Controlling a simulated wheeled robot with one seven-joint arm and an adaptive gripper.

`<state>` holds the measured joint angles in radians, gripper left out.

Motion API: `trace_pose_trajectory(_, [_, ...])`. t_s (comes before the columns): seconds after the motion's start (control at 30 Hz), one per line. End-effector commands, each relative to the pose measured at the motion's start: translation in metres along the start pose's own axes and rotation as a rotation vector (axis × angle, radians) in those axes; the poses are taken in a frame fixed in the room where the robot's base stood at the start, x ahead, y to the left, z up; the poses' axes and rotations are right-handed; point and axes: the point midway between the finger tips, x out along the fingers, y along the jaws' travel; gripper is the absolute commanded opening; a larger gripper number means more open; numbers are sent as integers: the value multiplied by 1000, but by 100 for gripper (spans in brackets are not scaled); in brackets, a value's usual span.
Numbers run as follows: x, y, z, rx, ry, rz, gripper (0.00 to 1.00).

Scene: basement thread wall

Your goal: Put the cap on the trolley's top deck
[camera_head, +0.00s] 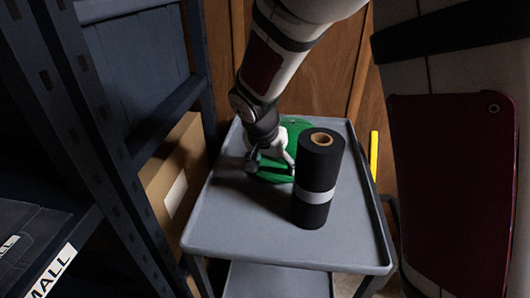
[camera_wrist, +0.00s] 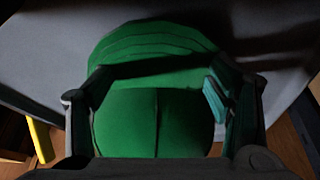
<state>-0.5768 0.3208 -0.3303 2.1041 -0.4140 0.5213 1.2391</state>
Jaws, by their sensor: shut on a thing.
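The green cap (camera_head: 273,172) is at the far part of the grey trolley's top deck (camera_head: 245,222). It appears to rest on the deck or just above it; I cannot tell which. My gripper (camera_head: 270,163) reaches down over the cap from above and is shut on it. In the wrist view the cap (camera_wrist: 155,120) fills the space between the two fingers of my gripper (camera_wrist: 160,105), with the grey deck (camera_wrist: 50,45) behind it. Part of the cap is hidden by my gripper and by the black roll in the head view.
A black roll (camera_head: 318,165) with a grey band stands upright on the deck, close to the right of the cap. Dark shelving (camera_head: 85,110) and a cardboard box (camera_head: 178,165) are at the left. A yellow bar (camera_head: 374,155) is beyond the right edge. The deck's front left is clear.

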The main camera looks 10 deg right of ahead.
Motion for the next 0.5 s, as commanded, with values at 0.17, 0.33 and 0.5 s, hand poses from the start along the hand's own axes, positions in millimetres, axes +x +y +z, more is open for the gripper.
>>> trace_pose_trajectory(0.17, [1, 0, 1, 0, 0, 0, 94])
trace_pose_trajectory(0.33, [1, 0, 1, 0, 0, 0, 94])
trace_pose_trajectory(0.5, [1, 0, 0, 0, 0, 0, 94])
